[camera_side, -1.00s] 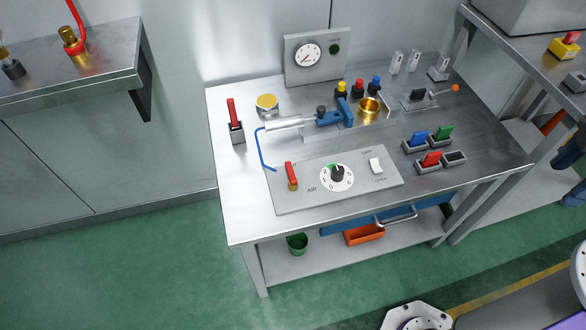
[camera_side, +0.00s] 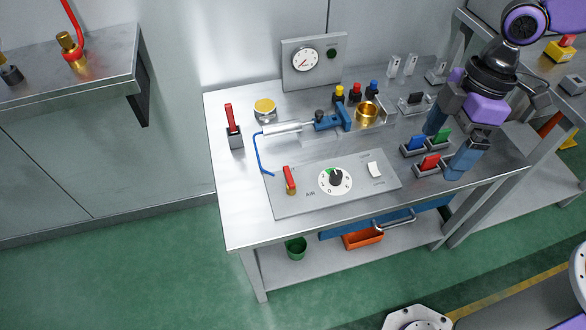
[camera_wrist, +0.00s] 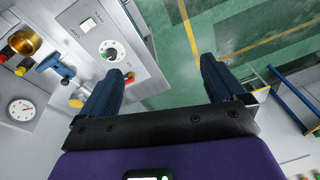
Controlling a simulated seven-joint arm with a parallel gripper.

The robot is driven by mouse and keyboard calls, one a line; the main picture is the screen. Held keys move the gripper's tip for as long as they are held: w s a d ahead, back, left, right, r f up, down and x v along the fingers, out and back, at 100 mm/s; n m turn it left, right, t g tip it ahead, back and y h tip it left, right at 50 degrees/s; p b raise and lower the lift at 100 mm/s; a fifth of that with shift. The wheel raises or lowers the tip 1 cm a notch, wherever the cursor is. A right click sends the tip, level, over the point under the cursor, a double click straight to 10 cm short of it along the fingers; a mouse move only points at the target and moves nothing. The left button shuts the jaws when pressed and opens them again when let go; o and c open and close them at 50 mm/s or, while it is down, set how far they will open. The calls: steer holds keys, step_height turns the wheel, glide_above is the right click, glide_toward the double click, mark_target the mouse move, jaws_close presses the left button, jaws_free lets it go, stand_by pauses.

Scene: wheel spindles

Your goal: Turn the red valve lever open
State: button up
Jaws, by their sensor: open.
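The red valve lever (camera_side: 289,177) has a brass base and sits at the left end of a grey panel (camera_side: 345,200) marked AIR. Its red handle points from the base toward the back of the bench. In the wrist view a small red and brass part (camera_wrist: 129,77), which looks like this lever, shows beside the left finger. My gripper (camera_side: 445,153) is open, with nothing between its fingers. It is over the right part of the bench near the coloured switches, well to the right of the lever and apart from it.
The panel also bears a dial (camera_side: 336,181) and a white rocker switch (camera_side: 375,170). A blue-handled clamp (camera_side: 330,120) lies behind it. Another red lever (camera_side: 230,118) stands in a grey block at left. Blue, green and red switches (camera_side: 430,162) are near my gripper.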

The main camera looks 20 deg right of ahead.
steer(key=w+a+f+n+y, duration=0.1)
steer(key=w+a+f, duration=0.3)
steer(key=w+a, duration=0.5)
steer(key=n+y, duration=0.1)
steer(key=n, duration=0.1)
glide_toward(290, 175)
steer(key=shift+t, duration=0.4)
steer(key=x, duration=0.8)
steer(key=shift+s, duration=0.3)
steer(key=shift+y, duration=0.3)
steer(key=c, duration=1)
